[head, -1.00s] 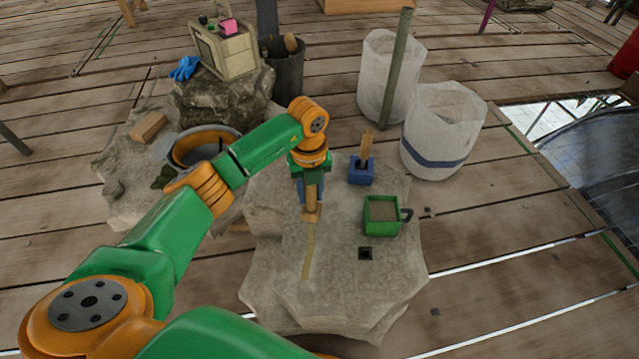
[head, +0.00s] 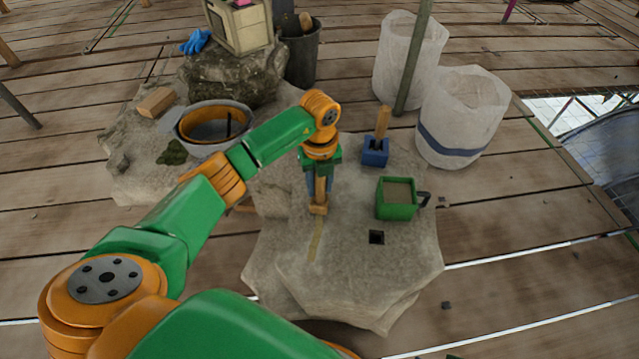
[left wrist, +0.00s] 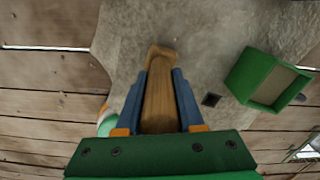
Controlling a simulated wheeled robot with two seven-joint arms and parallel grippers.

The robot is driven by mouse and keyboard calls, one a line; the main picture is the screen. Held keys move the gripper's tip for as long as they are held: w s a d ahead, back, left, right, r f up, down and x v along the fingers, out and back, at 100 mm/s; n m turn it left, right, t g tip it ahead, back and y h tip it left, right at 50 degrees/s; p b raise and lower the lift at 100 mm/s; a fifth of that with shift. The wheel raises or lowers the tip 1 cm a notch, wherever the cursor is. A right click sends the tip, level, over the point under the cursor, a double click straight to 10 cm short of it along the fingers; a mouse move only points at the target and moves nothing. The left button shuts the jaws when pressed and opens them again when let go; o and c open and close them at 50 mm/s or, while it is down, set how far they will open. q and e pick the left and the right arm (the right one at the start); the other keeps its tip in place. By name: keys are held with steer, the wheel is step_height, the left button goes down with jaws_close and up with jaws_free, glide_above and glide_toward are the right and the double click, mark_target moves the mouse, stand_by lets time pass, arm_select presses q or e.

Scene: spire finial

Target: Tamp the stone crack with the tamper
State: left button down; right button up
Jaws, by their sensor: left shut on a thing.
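My left gripper (head: 319,190) is shut on the wooden tamper (head: 318,208), which it holds upright over the stone block (head: 350,280). In the left wrist view the tamper (left wrist: 159,95) sits between the blue fingers, its wider end away from the palm. The crack (head: 316,240) is a sandy, tan strip in the stone's top. The tamper's foot is at the far end of this strip; I cannot tell whether it touches. The part of the crack under the tamper is hidden. My right gripper is not in view.
A green box of sandy fill (head: 397,199) with a dark handle and a blue holder (head: 375,152) with a wooden handle stand on the stone. A small square hole (head: 376,237) lies nearby. A bucket (head: 208,127) and white sacks (head: 462,115) stand farther back.

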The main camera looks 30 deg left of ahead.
arm_select(q)
steer(key=shift+f+b, duration=0.45)
steer(key=shift+f, duration=0.35)
stand_by(0.5)
stand_by(0.4)
steer(key=shift+s+d+r+p, duration=0.1)
steer(key=shift+s+r+p, duration=0.1)
steer(key=shift+p, duration=0.2)
steer(key=shift+s+d+p, duration=0.1)
steer(key=shift+s+p, duration=0.15)
steer(key=shift+p, duration=0.1)
steer(key=shift+s+d+f+p, duration=0.15)
steer(key=shift+s+d+p, duration=0.05)
steer(key=shift+s+p, duration=0.35)
steer(key=shift+s+d+f+p, duration=0.1)
steer(key=shift+s+d+p, duration=0.1)
steer(key=shift+s+p, duration=0.35)
steer(key=shift+s+d+p, duration=0.3)
steer(key=shift+s+p, duration=0.4)
steer(key=shift+p, duration=0.1)
steer(key=shift+s+d+p, duration=0.25)
steer(key=shift+s+p, duration=0.45)
steer(key=shift+p, duration=0.1)
steer(key=shift+s, duration=0.1)
